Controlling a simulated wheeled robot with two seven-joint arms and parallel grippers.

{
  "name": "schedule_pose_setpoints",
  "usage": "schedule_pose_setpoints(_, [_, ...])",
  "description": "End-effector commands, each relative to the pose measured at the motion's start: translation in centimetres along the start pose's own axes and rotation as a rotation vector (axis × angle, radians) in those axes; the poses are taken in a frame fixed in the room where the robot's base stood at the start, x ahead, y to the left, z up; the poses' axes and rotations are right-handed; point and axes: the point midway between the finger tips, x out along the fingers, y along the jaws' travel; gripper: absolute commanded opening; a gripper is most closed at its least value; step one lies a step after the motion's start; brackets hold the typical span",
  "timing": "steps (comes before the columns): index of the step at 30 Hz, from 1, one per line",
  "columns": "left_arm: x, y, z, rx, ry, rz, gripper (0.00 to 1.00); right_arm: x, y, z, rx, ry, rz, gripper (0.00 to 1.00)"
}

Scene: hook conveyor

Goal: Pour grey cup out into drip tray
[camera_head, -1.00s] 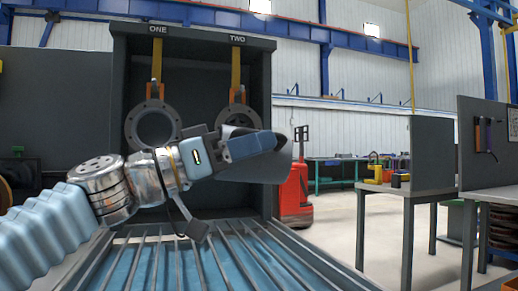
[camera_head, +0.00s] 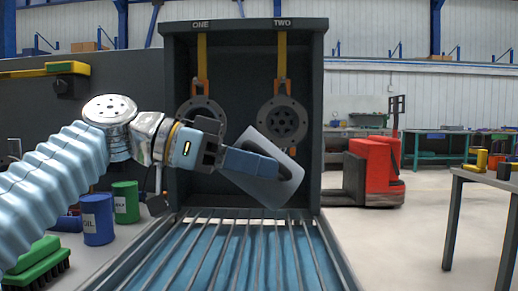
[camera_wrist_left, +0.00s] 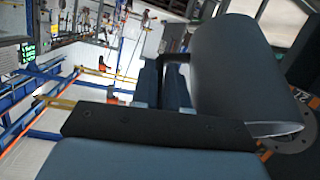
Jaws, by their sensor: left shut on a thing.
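The grey cup (camera_head: 268,188) is held tilted in the air above the far part of the slatted drip tray (camera_head: 338,262), in front of the dark cabinet. My left gripper (camera_head: 268,166) is shut on the cup's side. In the left wrist view the cup (camera_wrist_left: 238,75) lies slanted beside my gripper fingers (camera_wrist_left: 163,85), with a thin bright sliver at its rim at lower right. The cup's inside is hidden, and I see no stream falling from it. The tray has metal bars over a blue bottom. My right gripper is not in view.
Two round flanges hang on yellow straps under the signs ONE (camera_head: 202,115) and TWO (camera_head: 282,122), close behind the cup. A blue OIL can (camera_head: 97,220) and a green can (camera_head: 125,203) stand left of the tray. A red pallet truck (camera_head: 378,170) stands right, with open floor around it.

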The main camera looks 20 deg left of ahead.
Motion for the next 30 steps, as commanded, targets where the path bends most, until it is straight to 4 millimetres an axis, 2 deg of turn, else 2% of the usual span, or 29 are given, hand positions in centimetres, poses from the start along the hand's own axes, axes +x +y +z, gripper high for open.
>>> schedule_pose_setpoints(1, [-0.1,0.2,-1.0,0.004,-0.022,-0.002,0.0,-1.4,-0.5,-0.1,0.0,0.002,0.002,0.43])
schedule_pose_setpoints(3, [0.1,0.3,-1.2,0.008,-0.058,-0.007,0.0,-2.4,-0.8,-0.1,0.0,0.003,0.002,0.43])
schedule_pose_setpoints(16, [1.3,0.6,-2.4,0.035,-0.274,-0.043,0.0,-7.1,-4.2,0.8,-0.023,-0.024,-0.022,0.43])
schedule_pose_setpoints(27, [2.3,0.9,-3.6,0.059,-0.468,-0.074,0.0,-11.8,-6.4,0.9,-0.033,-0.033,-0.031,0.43])
schedule_pose_setpoints(29, [2.5,1.0,-3.7,0.063,-0.499,-0.08,0.0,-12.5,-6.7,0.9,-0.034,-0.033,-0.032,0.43])
schedule_pose_setpoints(30, [3.4,1.0,-3.2,0.077,-0.561,-0.083,0.0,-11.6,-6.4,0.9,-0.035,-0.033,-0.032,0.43])
